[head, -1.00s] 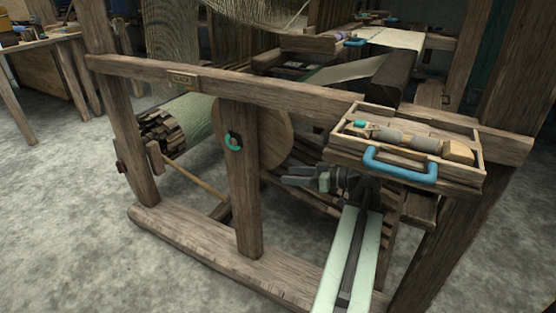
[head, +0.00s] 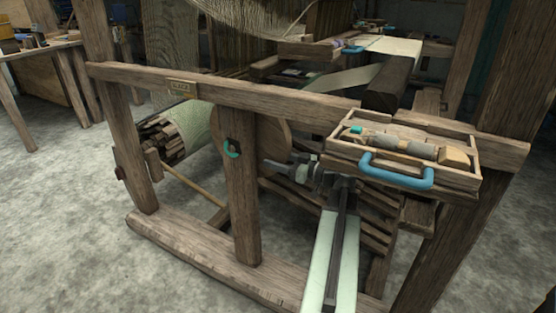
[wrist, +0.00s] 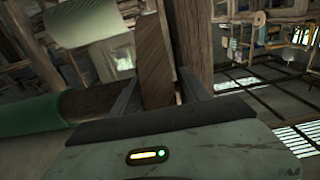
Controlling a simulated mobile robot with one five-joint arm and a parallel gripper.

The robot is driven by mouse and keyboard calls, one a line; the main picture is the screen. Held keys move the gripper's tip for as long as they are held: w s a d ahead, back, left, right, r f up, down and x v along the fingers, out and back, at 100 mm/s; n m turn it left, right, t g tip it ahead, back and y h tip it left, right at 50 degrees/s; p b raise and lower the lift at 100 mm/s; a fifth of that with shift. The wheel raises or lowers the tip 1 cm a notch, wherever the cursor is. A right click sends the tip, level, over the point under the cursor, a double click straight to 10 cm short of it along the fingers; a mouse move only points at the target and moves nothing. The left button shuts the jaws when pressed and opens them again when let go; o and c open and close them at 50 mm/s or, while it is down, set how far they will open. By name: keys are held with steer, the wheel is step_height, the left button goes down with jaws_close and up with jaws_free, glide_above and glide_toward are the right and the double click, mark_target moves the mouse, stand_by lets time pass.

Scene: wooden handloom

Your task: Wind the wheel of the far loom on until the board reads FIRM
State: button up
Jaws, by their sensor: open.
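The loom's wheel (head: 272,138) is a round brown wooden disc, partly hidden behind an upright post (head: 243,205). My gripper (head: 272,168) is open, pointing left, to the right of the post and near the wheel's lower right edge. In the wrist view a wooden piece (wrist: 153,65) shows between the fingers, beyond the gripper's body; I cannot tell whether they touch it.
A tray with a blue handle (head: 398,172) sits on the rail above my arm, holding tools. Slats (head: 320,210) lie behind my gripper. A cloth roller (head: 185,130) is left of the wheel. The floor (head: 60,220) at the left is clear.

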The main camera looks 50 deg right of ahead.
jaws_close()
stand_by(1.4)
